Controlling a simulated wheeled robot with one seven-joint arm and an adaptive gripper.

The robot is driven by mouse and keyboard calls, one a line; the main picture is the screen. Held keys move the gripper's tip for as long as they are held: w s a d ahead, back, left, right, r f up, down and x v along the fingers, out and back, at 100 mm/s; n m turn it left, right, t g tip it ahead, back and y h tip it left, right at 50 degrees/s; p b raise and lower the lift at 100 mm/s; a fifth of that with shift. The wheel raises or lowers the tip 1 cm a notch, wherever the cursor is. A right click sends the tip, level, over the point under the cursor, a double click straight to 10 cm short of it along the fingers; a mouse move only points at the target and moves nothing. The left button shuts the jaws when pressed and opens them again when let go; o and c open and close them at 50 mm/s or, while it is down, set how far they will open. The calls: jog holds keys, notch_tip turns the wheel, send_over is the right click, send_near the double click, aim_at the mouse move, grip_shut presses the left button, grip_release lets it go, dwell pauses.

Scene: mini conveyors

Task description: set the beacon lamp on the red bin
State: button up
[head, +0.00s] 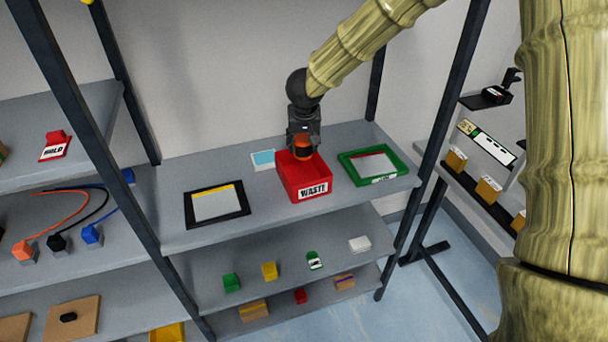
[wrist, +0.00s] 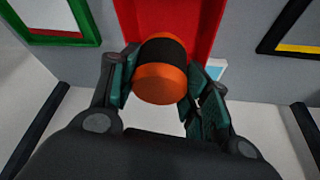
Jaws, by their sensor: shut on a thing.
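The beacon lamp (head: 302,148) is an orange cylinder with a black band. In the wrist view the lamp (wrist: 162,70) sits between the two fingers of my gripper (wrist: 160,82), which is shut on it. The red bin (head: 307,187), labelled WASTE, stands on the top shelf. In the head view my gripper (head: 303,138) points down over the bin, and the lamp shows at or just above its opening. The red bin (wrist: 207,35) lies behind the lamp in the wrist view. I cannot tell whether the lamp touches the bin, since its far side is hidden.
A green tray (head: 345,158) is close on the right of the bin. A black-framed panel (head: 242,218) lies to the left, and a small white and blue card (head: 258,167) behind. A dark shelf post (head: 447,100) stands at right. Coloured blocks are on the lower shelves.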

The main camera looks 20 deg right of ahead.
aim_at(304, 146)
notch_tip(304, 146, down, 5)
jog(key=shift+a+r, duration=0.1)
jog(key=shift+r, duration=0.05)
jog(key=shift+f+b, duration=0.35)
jog(key=shift+f, duration=2.05)
jog(key=shift+f, duration=0.15)
jog(key=o, duration=0.8)
jog(key=v, duration=1.2)
